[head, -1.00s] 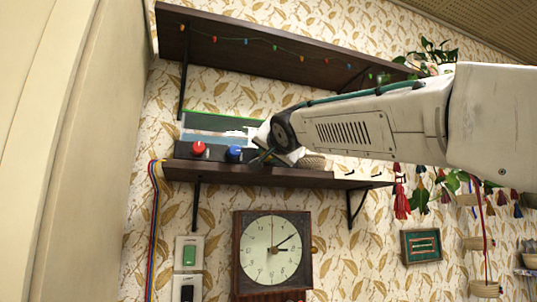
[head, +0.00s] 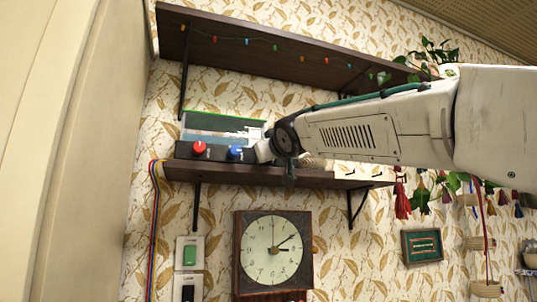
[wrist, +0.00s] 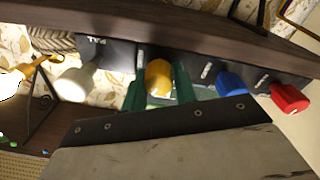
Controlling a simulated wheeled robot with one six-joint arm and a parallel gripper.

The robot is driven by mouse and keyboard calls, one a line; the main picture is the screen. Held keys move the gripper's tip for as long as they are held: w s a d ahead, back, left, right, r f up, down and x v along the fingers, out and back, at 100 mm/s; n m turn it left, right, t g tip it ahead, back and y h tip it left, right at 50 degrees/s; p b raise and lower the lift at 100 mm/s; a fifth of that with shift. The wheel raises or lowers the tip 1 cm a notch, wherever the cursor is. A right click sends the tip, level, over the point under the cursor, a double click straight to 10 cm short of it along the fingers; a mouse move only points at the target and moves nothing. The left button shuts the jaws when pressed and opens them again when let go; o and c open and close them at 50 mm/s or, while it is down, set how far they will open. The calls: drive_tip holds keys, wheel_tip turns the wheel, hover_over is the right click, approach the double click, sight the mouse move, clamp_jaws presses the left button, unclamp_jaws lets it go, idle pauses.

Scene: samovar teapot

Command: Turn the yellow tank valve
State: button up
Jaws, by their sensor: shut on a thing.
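The yellow tank valve (wrist: 158,77) is a round knob on the front of a dark box (wrist: 118,55), seen in the wrist view. My gripper (wrist: 158,90) has its two green fingers on either side of the yellow valve, shut on it. In the head view the yellow valve is hidden behind the end of my arm. The same dark box (head: 218,154) stands on the lower shelf there.
A blue knob (head: 235,153) and a red knob (head: 199,148) sit beside the yellow valve on the box. A pale knob (wrist: 76,84) is on its other side. The dark lower shelf (head: 225,172) runs beneath. A clock (head: 272,250) hangs below.

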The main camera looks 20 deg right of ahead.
drive_tip(key=shift+f+n, duration=0.15)
drive_tip(key=shift+n, duration=2.25)
drive_tip(key=o, duration=1)
drive_tip(key=shift+c, duration=0.2)
drive_tip(key=s, duration=0.7)
drive_tip(key=shift+s+f, duration=0.2)
drive_tip(key=shift+s, duration=0.2)
